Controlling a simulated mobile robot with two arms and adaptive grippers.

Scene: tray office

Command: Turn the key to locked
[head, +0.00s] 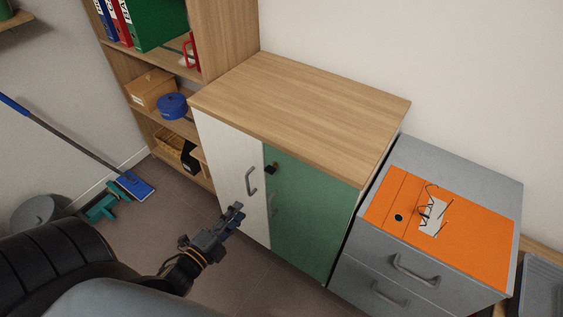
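The key (271,168) is a small dark shape at the upper left of the green door (308,212) of a low cabinet. It is too small to tell which way it is turned. The cabinet's white door (229,161) has a grey bar handle and sits left of the green one; both look closed. My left gripper (237,212) is in front of the white door, below and left of the key, and apart from it. Its fingers are seen at an angle, so I cannot tell whether it is open. My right gripper is not in view.
A grey drawer unit (345,262) with an orange folder (475,252) and glasses (428,205) stands to the right. A shelf (128,52) stands behind left. A blue broom (135,185) and a grey bin (38,213) are at the left. The cabinet's wooden top (300,105) is bare.

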